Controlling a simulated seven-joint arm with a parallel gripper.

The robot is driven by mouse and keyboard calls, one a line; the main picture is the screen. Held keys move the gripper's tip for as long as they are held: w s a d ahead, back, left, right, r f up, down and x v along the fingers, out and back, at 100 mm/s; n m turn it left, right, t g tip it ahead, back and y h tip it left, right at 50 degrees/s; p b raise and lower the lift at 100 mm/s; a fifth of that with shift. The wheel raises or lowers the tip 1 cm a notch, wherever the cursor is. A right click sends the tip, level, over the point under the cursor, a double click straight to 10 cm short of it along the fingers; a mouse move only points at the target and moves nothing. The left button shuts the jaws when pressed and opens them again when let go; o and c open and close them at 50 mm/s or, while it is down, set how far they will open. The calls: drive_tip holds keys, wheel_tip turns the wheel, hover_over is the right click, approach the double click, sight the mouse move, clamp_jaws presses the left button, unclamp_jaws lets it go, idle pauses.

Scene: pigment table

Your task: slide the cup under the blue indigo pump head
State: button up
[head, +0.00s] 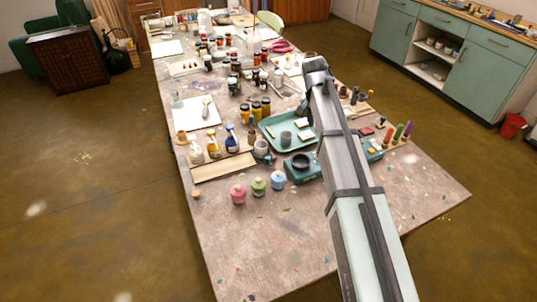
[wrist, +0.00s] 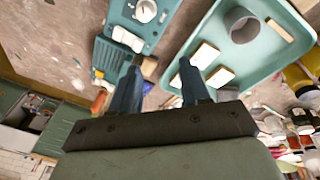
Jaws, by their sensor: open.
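Three pump bottles stand in a row left of centre in the head view: a pale one (head: 197,152), an amber one (head: 213,146) and a blue one (head: 231,139), which looks like the indigo pump. A small grey-blue cup (head: 262,150) stands right of the row. Another grey cup (head: 286,138) stands on the green tray; it also shows in the wrist view (wrist: 242,24). I cannot tell which cup is meant. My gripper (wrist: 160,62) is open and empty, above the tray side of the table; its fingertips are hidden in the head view.
The green tray (wrist: 268,68) also holds pale blocks. Pink (head: 238,194), green (head: 258,187) and blue (head: 278,181) jars stand nearer. The table's front area is clear.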

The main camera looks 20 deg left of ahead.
wheel_tip(320, 180, up, 3)
drive_tip(key=n+g+y, duration=0.1)
drive_tip(key=g+y, duration=0.1)
hover_over(268, 158)
wheel_tip(268, 158, down, 14)
drive_tip(key=shift+a+r, duration=0.1)
drive_tip(key=shift+c, duration=0.2)
clamp_jaws()
idle(0.4)
